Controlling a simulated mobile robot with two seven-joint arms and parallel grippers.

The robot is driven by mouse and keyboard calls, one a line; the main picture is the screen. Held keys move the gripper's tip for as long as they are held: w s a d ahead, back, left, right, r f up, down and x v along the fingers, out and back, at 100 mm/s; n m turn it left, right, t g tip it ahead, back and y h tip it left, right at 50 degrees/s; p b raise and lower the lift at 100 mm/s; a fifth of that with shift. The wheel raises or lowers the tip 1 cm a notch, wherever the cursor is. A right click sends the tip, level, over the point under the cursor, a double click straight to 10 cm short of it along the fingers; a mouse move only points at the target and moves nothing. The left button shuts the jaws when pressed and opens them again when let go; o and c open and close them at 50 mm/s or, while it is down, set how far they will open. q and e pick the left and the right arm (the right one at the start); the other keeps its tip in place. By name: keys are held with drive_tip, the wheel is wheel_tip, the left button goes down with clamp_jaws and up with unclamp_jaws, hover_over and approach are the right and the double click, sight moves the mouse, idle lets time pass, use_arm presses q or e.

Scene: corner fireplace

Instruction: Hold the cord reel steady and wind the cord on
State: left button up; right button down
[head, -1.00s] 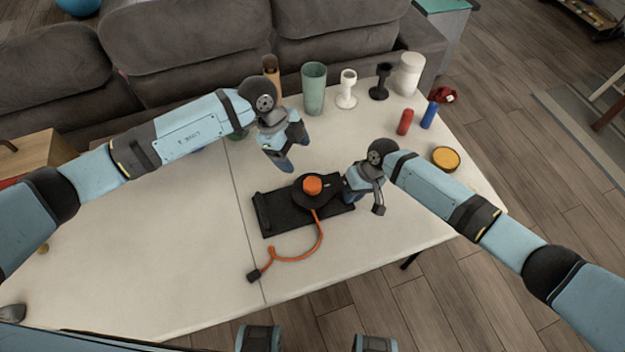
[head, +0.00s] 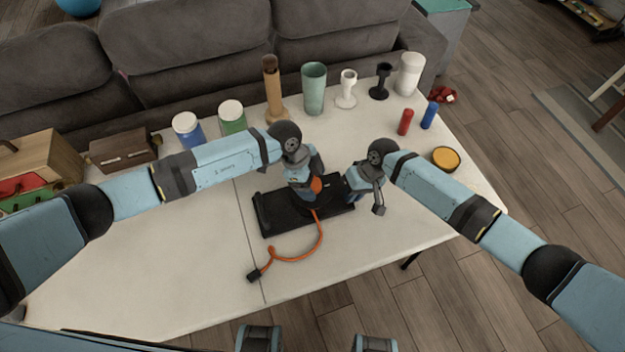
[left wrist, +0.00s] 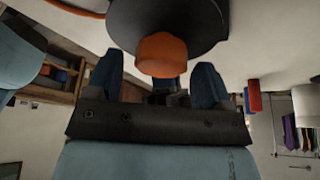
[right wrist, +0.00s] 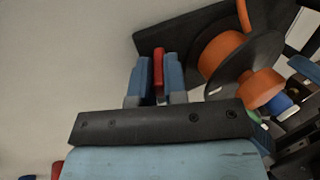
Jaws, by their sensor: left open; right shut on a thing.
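The cord reel has a black disc (left wrist: 195,20) and an orange knob (head: 316,185); the knob also shows in the left wrist view (left wrist: 162,55). It stands on a long black base (head: 276,222). An orange cord (head: 318,240) runs from it over the table to a black plug (head: 253,275). My left gripper (head: 304,193) is open at the knob, which shows between its spread fingers; contact is unclear. My right gripper (right wrist: 158,78) is shut on a red tab (right wrist: 158,62) beside the base. Whether the tab joins the base is unclear. My left gripper hides part of the reel.
Along the far edge stand a wooden post (head: 271,85), a green cup (head: 314,88), white and black goblets and a white canister (head: 409,74). Two lidded jars (head: 232,117) stand left of them. Red and blue cylinders (head: 430,115) and a yellow-topped tin (head: 446,158) are right. The left-front table is mostly clear.

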use_arm(q)
drive_tip(key=shift+f, duration=0.2)
drive_tip(key=shift+c, duration=0.2)
drive_tip(key=c, duration=0.9)
drive_tip(key=shift+m, duration=0.3)
